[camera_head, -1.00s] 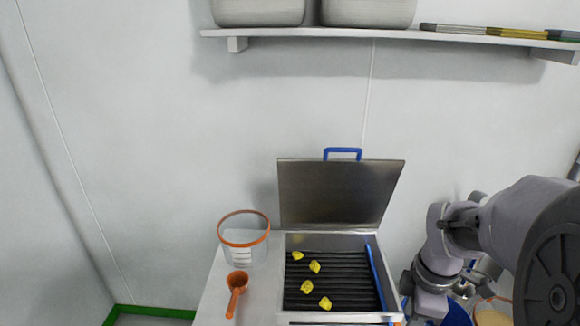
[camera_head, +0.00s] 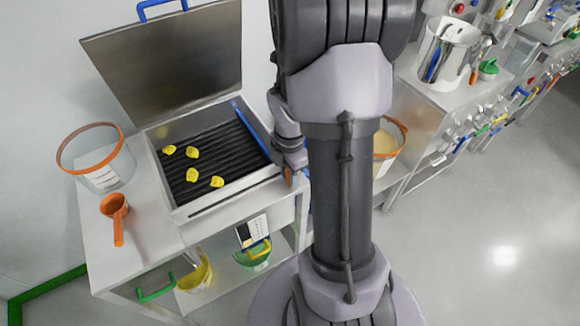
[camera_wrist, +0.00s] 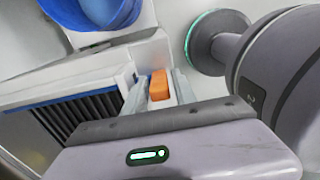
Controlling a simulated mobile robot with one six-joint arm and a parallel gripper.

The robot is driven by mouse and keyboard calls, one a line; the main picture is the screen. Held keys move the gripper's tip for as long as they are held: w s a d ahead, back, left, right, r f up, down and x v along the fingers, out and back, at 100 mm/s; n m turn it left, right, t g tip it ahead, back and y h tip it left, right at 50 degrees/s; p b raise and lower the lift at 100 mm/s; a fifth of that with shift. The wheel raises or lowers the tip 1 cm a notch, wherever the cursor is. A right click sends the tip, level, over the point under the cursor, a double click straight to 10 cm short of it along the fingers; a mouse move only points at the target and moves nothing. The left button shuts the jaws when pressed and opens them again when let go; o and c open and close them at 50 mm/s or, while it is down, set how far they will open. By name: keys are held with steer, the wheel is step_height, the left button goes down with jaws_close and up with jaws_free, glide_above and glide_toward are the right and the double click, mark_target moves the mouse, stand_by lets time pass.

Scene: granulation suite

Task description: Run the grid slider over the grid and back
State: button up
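The grid (camera_head: 205,160) is a black ridged panel in a metal box with its lid raised. Several yellow lumps (camera_head: 192,153) lie on it. The blue slider bar (camera_head: 250,130) lies along the grid's right side; it also shows in the wrist view (camera_wrist: 60,99). My gripper (camera_wrist: 160,90) is beyond the box's right edge, mostly hidden behind my arm in the head view. In the wrist view, its two grey fingers stand on either side of an orange block (camera_wrist: 159,84). I cannot tell whether they press on it.
A clear tub with an orange rim (camera_head: 97,160) and an orange scoop (camera_head: 116,215) stand left of the box. Coloured containers (camera_head: 195,275) sit on the lower shelf. A second bench with a steel pot (camera_head: 447,48) is at right. The floor at right is clear.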

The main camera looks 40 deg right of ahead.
steer(key=shift+f, duration=0.4)
jaws_close()
steer(key=shift+w+a+b, duration=0.1)
steer(key=shift+w+a, duration=0.45)
steer(key=shift+a, duration=1.7)
steer(key=shift+w+a+b, duration=0.15)
steer(key=shift+w+a, duration=0.4)
steer(key=shift+a, duration=1.75)
steer(key=shift+w+a+b, duration=0.1)
steer(key=shift+w+a, duration=0.45)
steer(key=shift+a, duration=1.7)
